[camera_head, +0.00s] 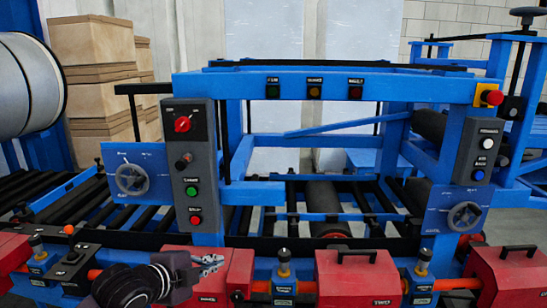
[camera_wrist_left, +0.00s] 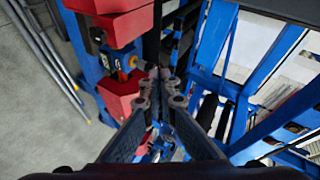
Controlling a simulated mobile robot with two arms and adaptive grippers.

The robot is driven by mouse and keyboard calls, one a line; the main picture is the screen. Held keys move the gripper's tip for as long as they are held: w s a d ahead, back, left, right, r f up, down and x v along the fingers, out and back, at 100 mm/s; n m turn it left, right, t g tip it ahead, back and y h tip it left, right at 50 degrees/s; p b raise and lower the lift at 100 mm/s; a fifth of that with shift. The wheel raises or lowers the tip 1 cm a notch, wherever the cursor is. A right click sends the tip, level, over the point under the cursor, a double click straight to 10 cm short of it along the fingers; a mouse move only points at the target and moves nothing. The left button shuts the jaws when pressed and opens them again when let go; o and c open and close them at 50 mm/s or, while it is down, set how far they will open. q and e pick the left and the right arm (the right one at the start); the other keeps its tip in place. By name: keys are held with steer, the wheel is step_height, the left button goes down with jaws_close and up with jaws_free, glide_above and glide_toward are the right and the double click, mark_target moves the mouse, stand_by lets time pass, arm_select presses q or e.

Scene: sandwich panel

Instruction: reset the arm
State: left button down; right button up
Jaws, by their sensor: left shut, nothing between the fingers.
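My left gripper (camera_head: 212,264) is low in the head view, left of the middle, pointing right in front of the blue machine (camera_head: 330,87). It looks closed and holds nothing. In the left wrist view its two fingers (camera_wrist_left: 160,76) meet at the tips, with red boxes to the left and blue frame bars to the right. I cannot tell whether it touches the red box behind it. My right gripper is not in view.
A grey panel with a red knob and buttons (camera_head: 188,150) stands above my gripper. Red boxes (camera_head: 357,278) line the front. Handwheels (camera_head: 132,180) sit on the frame. Cardboard boxes (camera_head: 92,40) and a large roll (camera_head: 28,85) are at the left. Bare floor (camera_wrist_left: 35,125) shows in the wrist view.

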arm_select(q)
steer(key=s+d+f+n+g+y, duration=0.15)
steer(key=s+f+n, duration=0.35)
steer(key=s+f, duration=0.5)
steer(key=s+a+f+n+g+y, duration=0.15)
steer(key=s+f+n, duration=0.3)
steer(key=s, duration=0.45)
steer(key=s+a+f+n+g+y, duration=0.1)
steer(key=s+a+f+n+g, duration=0.3)
steer(key=s, duration=0.5)
steer(key=s+a+f+n+g+y, duration=0.1)
steer(key=s+a+f+n, duration=0.1)
steer(key=s+f+n, duration=0.5)
steer(key=s+f+m+g, duration=0.1)
steer(key=s+f+m, duration=0.1)
steer(key=f, duration=1.1)
steer(key=s+f+m, duration=0.1)
steer(key=s+f, duration=0.2)
steer(key=f, duration=1)
steer(key=s+a+f+g, duration=0.1)
steer(key=s+a+f, duration=0.2)
steer(key=s+f, duration=1.2)
steer(key=shift+s+f, duration=0.15)
steer(key=shift+s, duration=0.4)
